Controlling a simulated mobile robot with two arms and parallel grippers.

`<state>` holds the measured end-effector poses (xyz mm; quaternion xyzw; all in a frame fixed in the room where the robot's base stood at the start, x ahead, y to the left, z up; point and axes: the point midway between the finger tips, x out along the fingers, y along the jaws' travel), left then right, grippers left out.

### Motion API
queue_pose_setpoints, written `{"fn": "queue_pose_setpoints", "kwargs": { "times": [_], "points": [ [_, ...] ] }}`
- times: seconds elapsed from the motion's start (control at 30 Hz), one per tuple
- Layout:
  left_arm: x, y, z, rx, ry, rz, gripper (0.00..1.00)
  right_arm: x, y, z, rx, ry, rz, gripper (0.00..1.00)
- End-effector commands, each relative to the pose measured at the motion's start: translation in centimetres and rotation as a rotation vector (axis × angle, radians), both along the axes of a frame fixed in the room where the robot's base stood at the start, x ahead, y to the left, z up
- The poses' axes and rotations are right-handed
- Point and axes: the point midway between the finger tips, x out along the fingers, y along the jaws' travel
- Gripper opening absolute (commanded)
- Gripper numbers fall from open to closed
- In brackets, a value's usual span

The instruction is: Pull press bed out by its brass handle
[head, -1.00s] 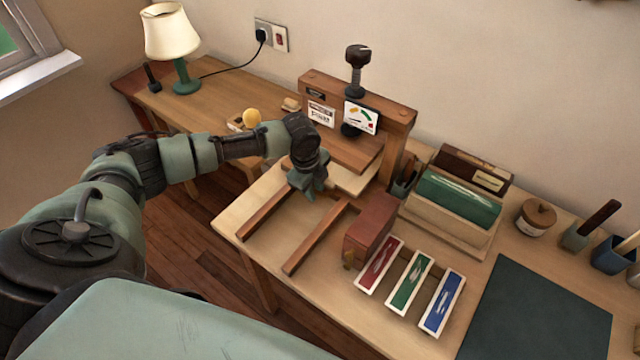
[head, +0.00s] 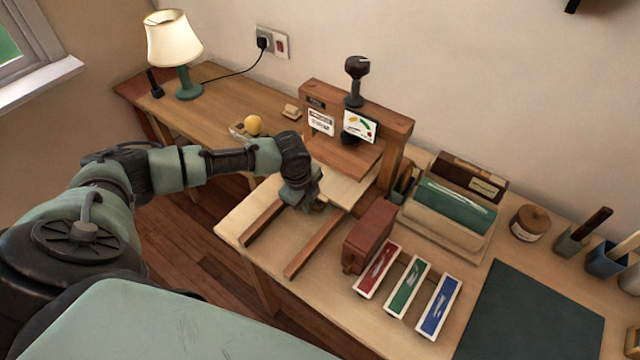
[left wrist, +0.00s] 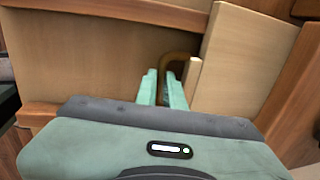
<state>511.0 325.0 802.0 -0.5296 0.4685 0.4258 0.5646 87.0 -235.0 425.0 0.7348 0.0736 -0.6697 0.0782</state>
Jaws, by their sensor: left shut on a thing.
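The press bed (head: 345,188) is a pale wooden board, partly out from under the press's upper wooden plate (head: 345,158). It also shows at the right of the left wrist view (left wrist: 238,62). The brass handle (left wrist: 180,57) is a curved bar on the bed's front edge. My left gripper (head: 313,203) is at that edge, between two wooden rails. In the left wrist view its pale green fingers (left wrist: 167,88) are closed around the handle, hiding part of it. My right gripper is not in view.
Bare rails (head: 318,240) run from the bed toward the table's front edge. A reddish-brown box (head: 370,236) stands right of them, with red, green and blue trays (head: 408,285) in front. A lamp (head: 175,45) stands at the far left.

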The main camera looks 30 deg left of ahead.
Motion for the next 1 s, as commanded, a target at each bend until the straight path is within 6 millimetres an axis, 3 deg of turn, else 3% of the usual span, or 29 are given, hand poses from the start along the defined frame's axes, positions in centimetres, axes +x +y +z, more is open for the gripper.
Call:
{"fn": "queue_pose_setpoints", "kwargs": {
  "times": [0.2,0.53,1.0],
  "points": [
    [-1.9,0.2,0.1,0.002,0.005,-0.003,0.0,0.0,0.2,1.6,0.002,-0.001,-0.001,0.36],
    [-3.1,0.2,0.0,0.001,0.004,-0.002,0.0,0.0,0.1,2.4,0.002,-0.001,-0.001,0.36],
    [-6.9,0.6,0.1,0.002,0.006,-0.002,0.0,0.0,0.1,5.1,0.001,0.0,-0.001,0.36]
  ]
}}
